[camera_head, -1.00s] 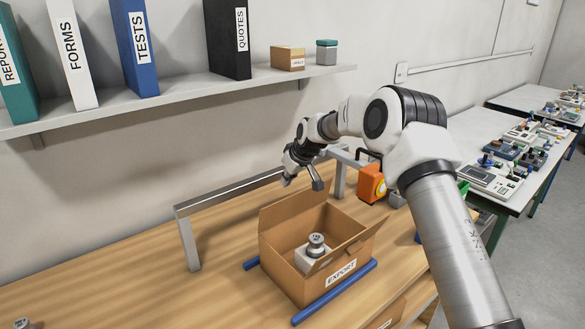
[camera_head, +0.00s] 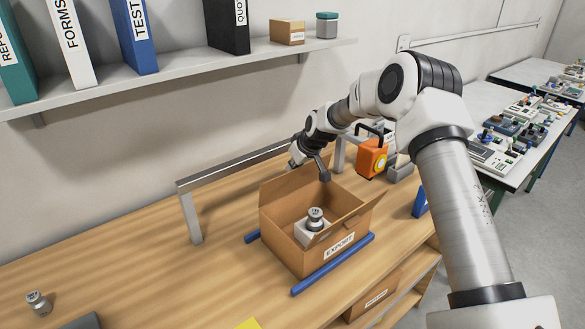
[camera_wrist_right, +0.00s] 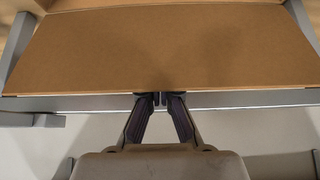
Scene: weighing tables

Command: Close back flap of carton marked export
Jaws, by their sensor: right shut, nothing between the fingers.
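The carton marked EXPORT (camera_head: 312,262) stands open on the wooden table. Its back flap (camera_head: 284,188) stands up along the rear edge. It fills the upper part of the right wrist view (camera_wrist_right: 160,45). Inside the carton a metal weight (camera_head: 315,219) sits on a white block (camera_head: 304,236). My right gripper (camera_head: 325,179) is shut and empty at the back flap. In the wrist view its fingertips (camera_wrist_right: 158,99) are at the middle of the flap's edge; I cannot tell whether they touch it. My left gripper is not in view.
A metal rail (camera_head: 230,170) runs behind the carton. Blue bars (camera_head: 333,265) lie along the carton's front and left. An orange device (camera_head: 371,158) stands behind to the right. Another weight (camera_head: 38,303) is at the far left. The table left of the carton is mostly clear.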

